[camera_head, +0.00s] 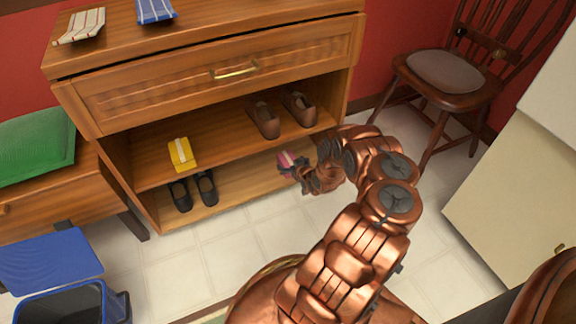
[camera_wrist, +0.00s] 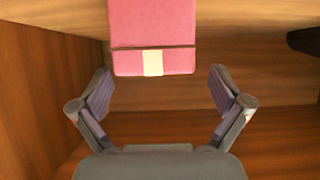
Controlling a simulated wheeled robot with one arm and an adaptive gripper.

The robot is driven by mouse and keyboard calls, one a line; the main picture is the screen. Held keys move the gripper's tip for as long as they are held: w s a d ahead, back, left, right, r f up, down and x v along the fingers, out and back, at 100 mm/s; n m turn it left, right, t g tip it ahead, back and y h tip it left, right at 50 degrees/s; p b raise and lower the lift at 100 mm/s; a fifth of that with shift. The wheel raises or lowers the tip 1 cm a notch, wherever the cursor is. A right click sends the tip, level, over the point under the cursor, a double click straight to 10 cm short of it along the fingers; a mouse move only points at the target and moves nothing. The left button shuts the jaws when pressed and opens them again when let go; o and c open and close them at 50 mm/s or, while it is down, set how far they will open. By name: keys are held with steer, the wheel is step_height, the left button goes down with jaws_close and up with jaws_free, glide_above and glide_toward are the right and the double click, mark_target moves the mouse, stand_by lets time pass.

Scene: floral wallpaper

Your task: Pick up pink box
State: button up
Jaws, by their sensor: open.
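The pink box (camera_wrist: 152,24) has a dark seam and a pale tab on its near side. In the wrist view it is at the top centre, on a wooden shelf and cut off by the upper edge. My gripper (camera_wrist: 156,92) is open, with one finger to each side and the box just beyond the fingertips. In the head view the pink box (camera_head: 286,159) shows in part at the lower shelf, largely covered by my gripper (camera_head: 292,170).
The wooden cabinet (camera_head: 215,97) holds a yellow box (camera_head: 181,153) and brown shoes (camera_head: 264,119) on its middle shelf. Black shoes (camera_head: 207,188) stand on the lower shelf. A chair (camera_head: 443,72) stands right, a blue bin (camera_head: 62,303) left. Wooden panels bound the shelf space closely.

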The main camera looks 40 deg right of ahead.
mark_target(289, 160)
steer(key=shift+w+d+f+b, duration=0.25)
steer(key=shift+w+d+b, duration=0.1)
steer(key=shift+w, duration=0.15)
steer(key=shift+w+d+f+b, duration=0.25)
steer(key=shift+w+d+b, duration=0.05)
steer(key=shift+w, duration=0.15)
steer(key=shift+b+x, duration=0.35)
steer(key=shift+x, duration=0.5)
steer(key=c, duration=1.4)
steer(key=shift+r, duration=0.15)
